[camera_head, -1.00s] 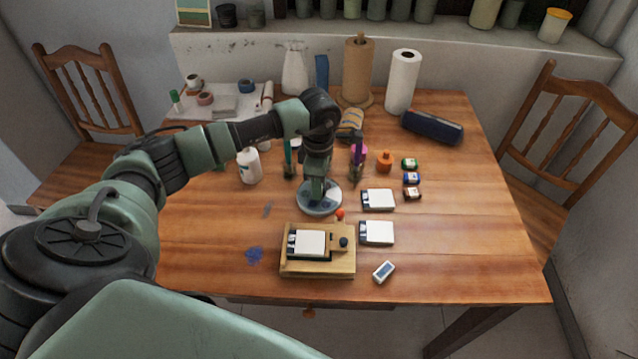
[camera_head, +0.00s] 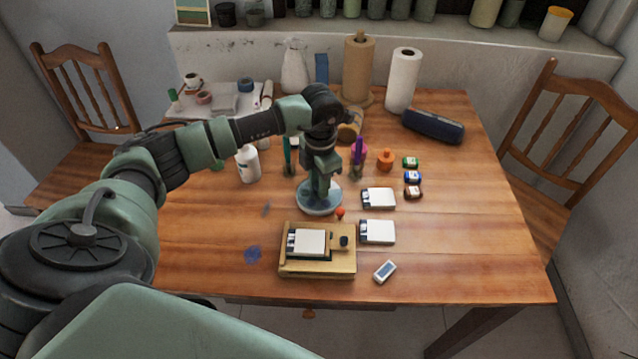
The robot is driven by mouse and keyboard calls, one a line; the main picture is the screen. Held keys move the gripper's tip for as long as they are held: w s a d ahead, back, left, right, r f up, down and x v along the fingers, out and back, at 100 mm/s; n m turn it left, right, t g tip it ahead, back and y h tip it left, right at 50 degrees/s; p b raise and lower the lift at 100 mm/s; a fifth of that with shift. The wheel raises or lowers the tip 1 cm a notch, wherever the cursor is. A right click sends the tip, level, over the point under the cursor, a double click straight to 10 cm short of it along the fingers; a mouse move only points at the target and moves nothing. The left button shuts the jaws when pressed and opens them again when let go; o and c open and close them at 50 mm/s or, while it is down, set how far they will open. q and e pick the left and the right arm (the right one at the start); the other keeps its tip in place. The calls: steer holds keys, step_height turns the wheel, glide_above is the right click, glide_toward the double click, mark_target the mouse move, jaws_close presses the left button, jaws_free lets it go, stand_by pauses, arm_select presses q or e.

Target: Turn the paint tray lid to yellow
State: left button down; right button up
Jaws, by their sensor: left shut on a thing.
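The round, pale grey-blue paint tray lid (camera_head: 310,207) lies flat on the wooden table, left of centre. My left gripper (camera_head: 319,196) points straight down over its middle and is shut on the lid's grip, which the fingers hide. A small red-orange ball-like piece (camera_head: 340,212) sits at the lid's front right edge. I cannot make out a yellow mark on the lid. My right gripper is not in view.
A wooden block with a white-topped box (camera_head: 307,242) stands in front of the lid. Two white boxes (camera_head: 378,198) (camera_head: 377,232) lie to the right.

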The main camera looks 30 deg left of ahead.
arm_select(q)
steer(key=n, duration=0.3)
steer(key=shift+n, duration=0.3)
steer(key=n, duration=0.3)
steer(key=shift+w+r+n, duration=0.1)
steer(key=shift+n, duration=0.2)
steer(key=n, duration=0.4)
steer(key=shift+n, duration=0.3)
steer(key=shift+n+p, duration=0.55)
steer(key=shift+n, duration=1.15)
steer(key=c, duration=1.1)
jaws_free()
steer(key=shift+g, duration=0.3)
